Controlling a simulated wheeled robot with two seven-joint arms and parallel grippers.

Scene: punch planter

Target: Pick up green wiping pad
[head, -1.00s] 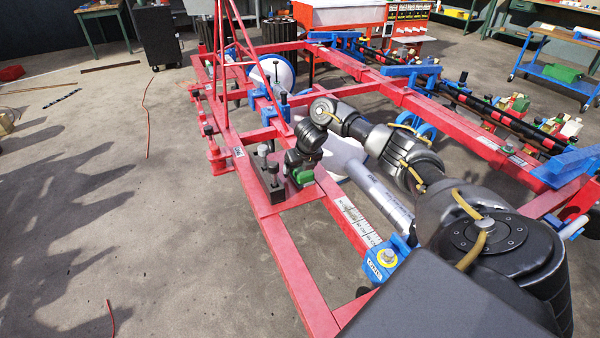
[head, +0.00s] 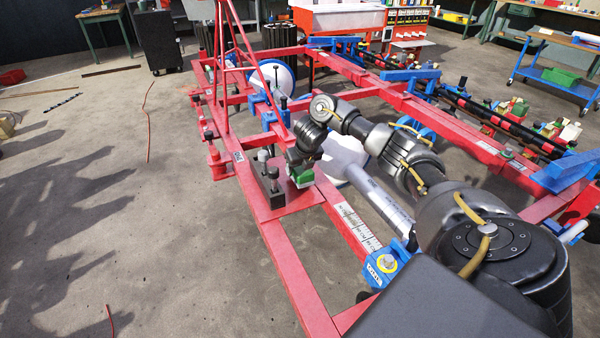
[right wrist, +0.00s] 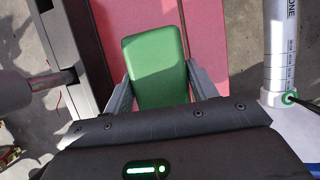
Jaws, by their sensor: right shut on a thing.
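The green wiping pad (head: 302,176) is at the red frame's plate, next to a dark block, and a pale edge shows along its lower side. It also shows in the right wrist view (right wrist: 154,62), upright in the picture between the two grey fingers. My right gripper (head: 299,168) is shut on the pad, with a finger at each side of it (right wrist: 158,88). I cannot tell whether the pad is clear of the red plate (right wrist: 207,45). My left gripper is not in view.
The dark block with posts (head: 266,186) stands close on the left of the gripper. A grey-white cylinder (head: 375,193) lies to the right, by a blue clamp (head: 386,264). Red frame beams (head: 290,268) surround the spot. Open concrete floor (head: 170,240) lies left.

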